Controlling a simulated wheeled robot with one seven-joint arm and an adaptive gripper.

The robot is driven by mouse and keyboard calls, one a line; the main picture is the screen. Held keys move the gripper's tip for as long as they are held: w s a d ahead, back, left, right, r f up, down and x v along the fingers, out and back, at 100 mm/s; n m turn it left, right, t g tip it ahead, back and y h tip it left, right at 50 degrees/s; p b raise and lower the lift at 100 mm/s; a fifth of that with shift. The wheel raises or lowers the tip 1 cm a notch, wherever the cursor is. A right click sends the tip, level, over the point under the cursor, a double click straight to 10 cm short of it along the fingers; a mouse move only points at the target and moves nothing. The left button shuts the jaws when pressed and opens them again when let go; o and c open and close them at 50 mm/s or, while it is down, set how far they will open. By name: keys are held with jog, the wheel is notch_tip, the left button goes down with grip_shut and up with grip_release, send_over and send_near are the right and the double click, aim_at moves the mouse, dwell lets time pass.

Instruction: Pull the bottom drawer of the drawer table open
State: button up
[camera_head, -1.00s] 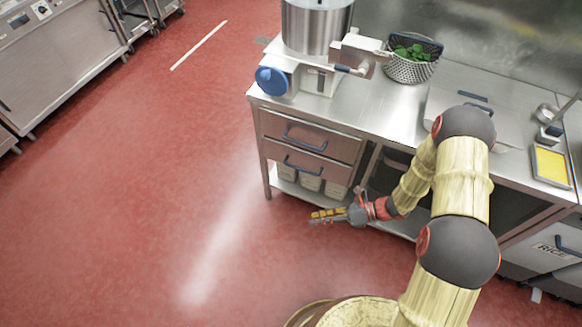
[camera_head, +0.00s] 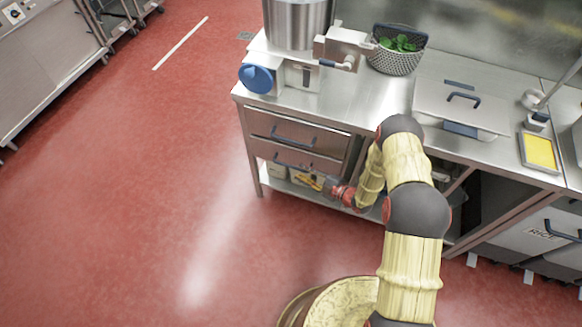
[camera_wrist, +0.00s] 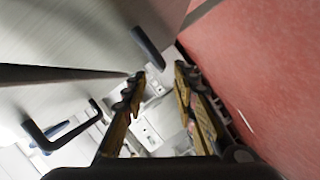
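The drawer table has two grey drawers at its left end, one above the other. The bottom drawer (camera_head: 270,152) looks closed, and its dark bar handle (camera_head: 292,166) shows on its front. My gripper (camera_head: 306,181) is low beside the bottom drawer, just below its handle in the picture, with its fingers pointing left. In the wrist view my gripper (camera_wrist: 160,80) has its two yellow fingers apart with nothing between them. Two dark handles show there, one upper (camera_wrist: 148,48) and one lower left (camera_wrist: 62,130). I cannot tell whether a finger touches a handle.
The top drawer (camera_head: 310,133) is closed above. A steel kettle (camera_head: 296,22), a colander of greens (camera_head: 396,58) and a lidded pan (camera_head: 460,105) stand on top. Red floor (camera_head: 150,200) is clear at left.

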aim_at(292, 167)
jog(key=b+x, duration=0.1)
jog(key=x, duration=0.4)
jog(key=shift+a+f, duration=0.15)
jog(key=shift+f, duration=0.05)
jog(key=shift+b+x, duration=0.35)
jog(key=shift+x, duration=0.4)
jog(key=shift+r, duration=0.1)
jog(key=shift+c, duration=0.7)
grip_shut()
